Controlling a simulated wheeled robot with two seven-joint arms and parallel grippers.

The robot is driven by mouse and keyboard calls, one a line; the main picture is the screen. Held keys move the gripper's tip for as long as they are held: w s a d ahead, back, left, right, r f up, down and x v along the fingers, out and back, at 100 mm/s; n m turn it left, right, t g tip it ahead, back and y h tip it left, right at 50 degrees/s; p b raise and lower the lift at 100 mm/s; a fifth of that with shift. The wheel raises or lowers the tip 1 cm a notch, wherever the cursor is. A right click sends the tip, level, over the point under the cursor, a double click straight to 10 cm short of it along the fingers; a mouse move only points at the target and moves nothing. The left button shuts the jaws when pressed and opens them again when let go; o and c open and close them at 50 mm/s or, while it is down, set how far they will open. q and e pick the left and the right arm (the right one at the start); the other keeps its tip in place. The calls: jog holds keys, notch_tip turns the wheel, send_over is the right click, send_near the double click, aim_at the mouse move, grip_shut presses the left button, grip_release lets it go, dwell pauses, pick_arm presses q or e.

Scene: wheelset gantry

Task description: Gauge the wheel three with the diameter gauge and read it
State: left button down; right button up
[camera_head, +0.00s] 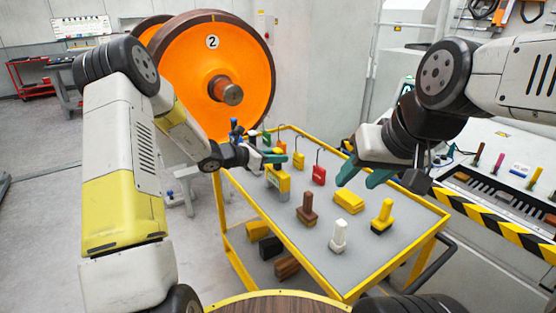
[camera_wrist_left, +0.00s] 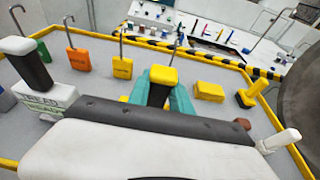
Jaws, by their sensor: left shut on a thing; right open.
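The large orange wheel (camera_head: 205,75) bearing a "2" stands behind the cart, and part of another orange wheel (camera_head: 150,28) shows behind it. No wheel marked three is visible. My left gripper (camera_head: 274,157) is over the cart's far left part, its teal fingers shut on a yellow-and-black tool (camera_head: 279,184). The tool's yellow top (camera_wrist_left: 163,75) shows between the fingers in the left wrist view. I cannot confirm that it is the diameter gauge, and no reading is legible. My right gripper (camera_head: 366,172) is open and empty above the cart's right side.
The yellow-framed cart (camera_head: 262,215) carries hooked tags, including a red one (camera_head: 318,175), a brown stamp (camera_head: 307,208), a yellow block (camera_head: 348,202), a yellow stamp (camera_head: 382,215) and a white stamp (camera_head: 339,237). A striped-edge bench (camera_head: 480,212) stands at right.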

aim_at(278, 151)
pick_arm(q)
jog(key=shift+r, duration=1.8)
jog(key=s+r, duration=0.1)
jog(key=s, duration=1.5)
